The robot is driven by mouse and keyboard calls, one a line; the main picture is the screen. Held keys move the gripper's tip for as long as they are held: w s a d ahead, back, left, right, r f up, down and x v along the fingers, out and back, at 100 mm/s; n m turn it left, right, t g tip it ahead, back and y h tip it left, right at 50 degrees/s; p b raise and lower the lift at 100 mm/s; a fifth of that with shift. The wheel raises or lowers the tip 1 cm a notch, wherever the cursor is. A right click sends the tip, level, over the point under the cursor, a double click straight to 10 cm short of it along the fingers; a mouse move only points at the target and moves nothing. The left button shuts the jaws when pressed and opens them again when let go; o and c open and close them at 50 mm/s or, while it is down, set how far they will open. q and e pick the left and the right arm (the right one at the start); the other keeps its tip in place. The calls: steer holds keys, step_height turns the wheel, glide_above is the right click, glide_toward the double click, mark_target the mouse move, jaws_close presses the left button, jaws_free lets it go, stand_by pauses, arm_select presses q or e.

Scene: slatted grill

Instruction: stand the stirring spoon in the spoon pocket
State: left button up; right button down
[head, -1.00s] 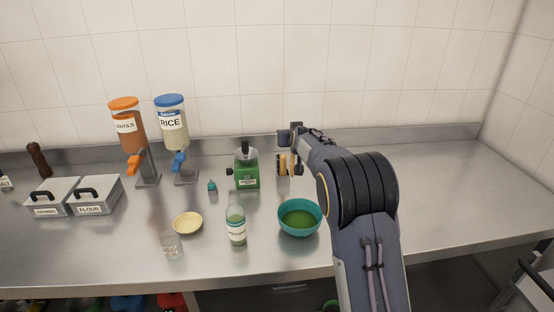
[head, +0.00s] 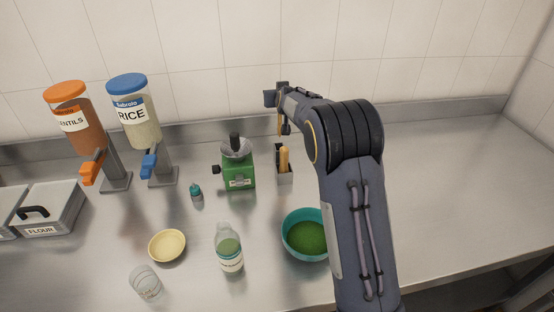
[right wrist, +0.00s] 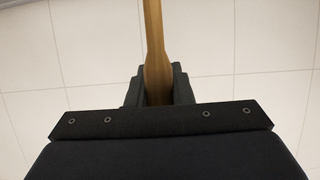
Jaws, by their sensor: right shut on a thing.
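The stirring spoon shows in the right wrist view as a wooden handle (right wrist: 153,35) running up between the fingers. My right gripper (right wrist: 157,88) is shut on it. In the head view my right gripper (head: 283,118) is above and slightly behind a small grey holder (head: 285,179); a thin strip of wood shows below it, and the spoon's far end cannot be made out. The holder contains a black upright piece (head: 278,155) and a yellow-tan upright piece (head: 284,160). I cannot tell which compartment is the spoon pocket. My left gripper is not in view.
A green grinder (head: 239,172) stands left of the holder. A teal bowl (head: 287,238) of green food is in front, beside my arm. A bottle (head: 229,250), yellow dish (head: 167,246) and glass (head: 145,283) stand further left. The counter right of my arm is clear.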

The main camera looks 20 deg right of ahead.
mark_target(278, 127)
step_height(278, 127, down, 2)
steer(key=shift+f+b, duration=0.1)
steer(key=shift+b, duration=0.2)
step_height(278, 127, down, 7)
steer(key=shift+w+r+p, duration=0.15)
steer(key=shift+r+p, duration=0.05)
steer(key=shift+p, duration=0.2)
step_height(278, 127, down, 3)
steer(key=shift+f+p, duration=0.1)
steer(key=shift+p, duration=0.2)
steer(key=shift+f, duration=0.2)
steer(key=c, duration=1.3)
jaws_free()
steer(key=shift+r, duration=0.1)
